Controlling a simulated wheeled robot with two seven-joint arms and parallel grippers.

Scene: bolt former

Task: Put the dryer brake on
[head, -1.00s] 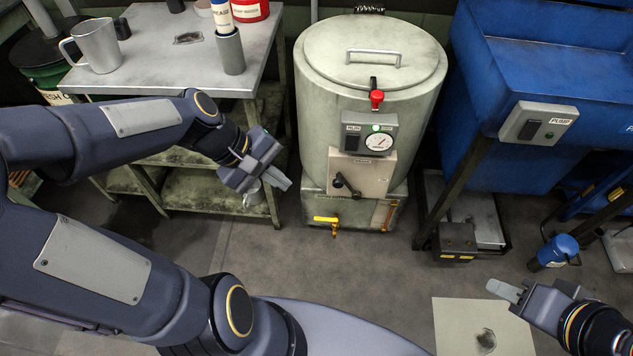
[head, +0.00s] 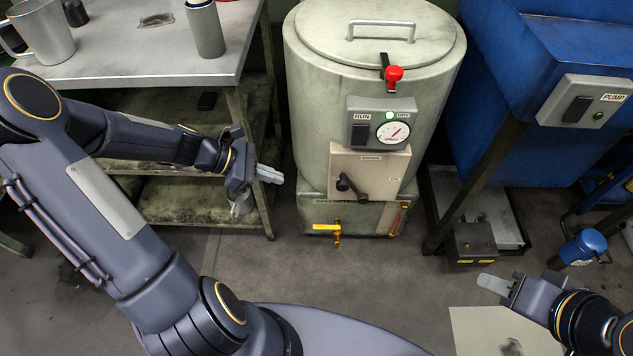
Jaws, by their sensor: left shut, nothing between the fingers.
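The dryer (head: 312,110) is a pale drum with a lid and a red-knobbed latch (head: 392,74) at its front. Its RUN/OFF panel (head: 362,135) shows a lit green light and a round gauge. Below it, the brake box (head: 392,166) carries a black lever (head: 350,187) with its knob at the upper left. My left gripper (head: 279,174) is shut and empty, left of the brake box and apart from the lever, pointing right. My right gripper (head: 490,284) is low at the right, pointing left; its finger gap is not clear.
A metal table (head: 110,68) with a jug (head: 42,32) and a grey cylinder (head: 206,30) stands at the left. A blue tank (head: 545,60) with a PUMP switch box (head: 585,101) is at the right. A yellow-handled tap (head: 337,230) sticks out low on the dryer.

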